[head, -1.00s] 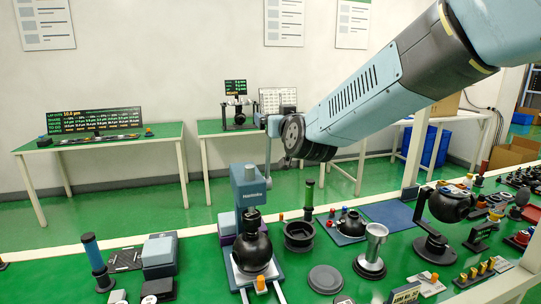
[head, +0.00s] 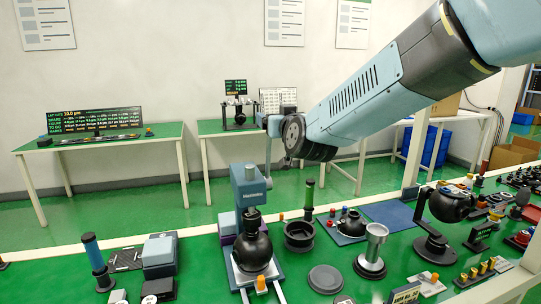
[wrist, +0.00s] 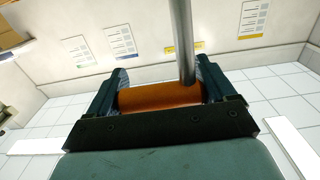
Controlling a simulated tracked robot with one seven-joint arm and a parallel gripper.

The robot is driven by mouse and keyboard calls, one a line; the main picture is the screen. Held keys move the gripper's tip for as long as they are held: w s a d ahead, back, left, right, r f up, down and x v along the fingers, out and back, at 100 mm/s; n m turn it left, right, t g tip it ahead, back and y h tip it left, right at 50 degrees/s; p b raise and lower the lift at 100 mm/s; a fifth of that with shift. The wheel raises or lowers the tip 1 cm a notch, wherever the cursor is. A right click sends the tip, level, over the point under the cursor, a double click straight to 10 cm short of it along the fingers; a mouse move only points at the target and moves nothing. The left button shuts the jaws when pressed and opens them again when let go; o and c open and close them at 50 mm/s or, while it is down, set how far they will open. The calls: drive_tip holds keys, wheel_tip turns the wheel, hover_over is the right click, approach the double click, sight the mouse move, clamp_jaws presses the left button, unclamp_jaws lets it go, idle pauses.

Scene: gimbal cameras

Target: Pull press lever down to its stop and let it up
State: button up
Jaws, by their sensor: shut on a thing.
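In the wrist view my gripper (wrist: 160,93) is shut on an orange cylindrical handle (wrist: 155,97), with one dark finger at each end. A grey metal rod (wrist: 184,40) meets the handle right of its middle and runs out of the top of the picture. In the head view a blue-grey press-like stand (head: 247,185) rises from the green bench, with a black ball-shaped part (head: 252,250) under its head. My arm reaches in from the upper right. My gripper and the orange handle cannot be made out there, so their link to this stand is not shown.
The front bench is crowded. A dark ring holder (head: 299,236), a metal cup on a base (head: 373,245) and a black ball stand (head: 437,225) are right of the stand. A blue-handled tool (head: 95,255) and a grey box (head: 159,254) are left.

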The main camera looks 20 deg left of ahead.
drive_tip(key=shift+v, duration=1.3)
drive_tip(key=shift+s+f, duration=0.1)
drive_tip(key=shift+f, duration=0.05)
drive_tip(key=shift+s+d+f, duration=0.2)
drive_tip(key=shift+s+d, duration=0.15)
drive_tip(key=shift+s, duration=0.15)
drive_tip(key=shift+s+d+f, duration=0.15)
drive_tip(key=shift+s+d, duration=0.2)
drive_tip(key=shift+s, duration=0.2)
drive_tip(key=shift+s+d+f, duration=0.3)
drive_tip(key=shift+s, duration=0.25)
drive_tip(key=shift+s+d+f, duration=0.25)
drive_tip(key=shift+s+d, duration=0.1)
drive_tip(key=shift+s, duration=0.2)
